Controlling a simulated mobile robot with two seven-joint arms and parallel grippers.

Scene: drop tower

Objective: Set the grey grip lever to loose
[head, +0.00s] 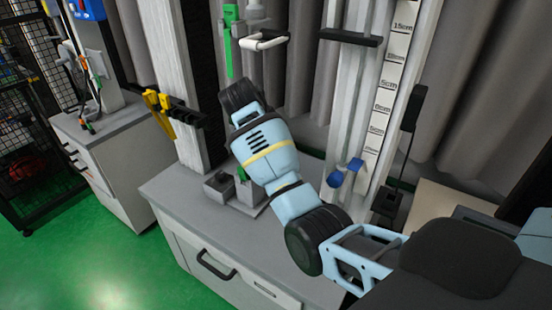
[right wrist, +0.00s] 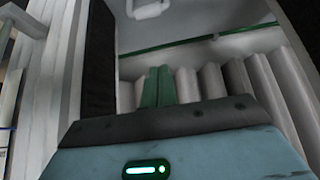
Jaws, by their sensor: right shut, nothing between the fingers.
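A pale grey loop (head: 264,42), which looks to be the grip lever, hangs below a grey fitting (head: 254,12) at the top of the head view. It also shows at the top edge of the right wrist view (right wrist: 148,8). I cannot tell its setting. My right gripper (right wrist: 159,68) points upward, its green fingers together and empty. In the wrist view the loop is beyond the fingertips, with a visible gap. My right arm crosses the middle of the head view and hides part of the bench. My left gripper is out of view.
A white column (head: 172,75) with a yellow clamp (head: 158,102) stands left of my arm. A scaled column (head: 392,75) with a blue knob (head: 345,172) stands right. Grey blocks (head: 219,187) sit on the grey bench (head: 165,190). Curtains hang behind.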

